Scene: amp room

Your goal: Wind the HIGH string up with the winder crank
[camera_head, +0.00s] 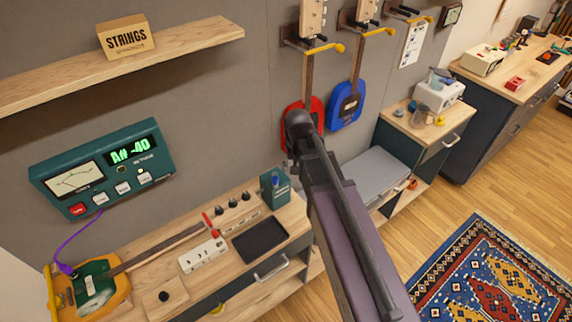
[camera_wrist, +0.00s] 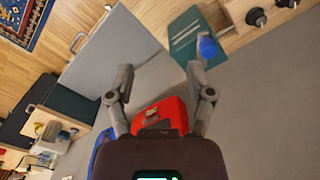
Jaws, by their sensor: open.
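A yellow guitar (camera_head: 118,276) with a green plate lies on the bench at lower left. Its neck (camera_head: 165,246) runs right, towards a headstock with several black pegs (camera_head: 233,203). A small red upright piece (camera_head: 208,221) stands at the neck's end; I cannot tell whether it is the winder crank. The HIGH string is too small to make out. A teal tuner (camera_head: 103,167) on the wall reads "A# -40". My gripper (camera_wrist: 160,74) is open and empty in the wrist view, with a red guitar body (camera_wrist: 163,115) beyond its fingers. In the head view my arm hides its fingers.
A green holder (camera_head: 275,190) with a blue knob stands at the bench's back right; it also shows in the wrist view (camera_wrist: 184,38). A dark tray (camera_head: 260,240) and a cream block (camera_head: 203,255) lie on the bench. Red and blue guitars (camera_head: 345,106) hang behind my arm.

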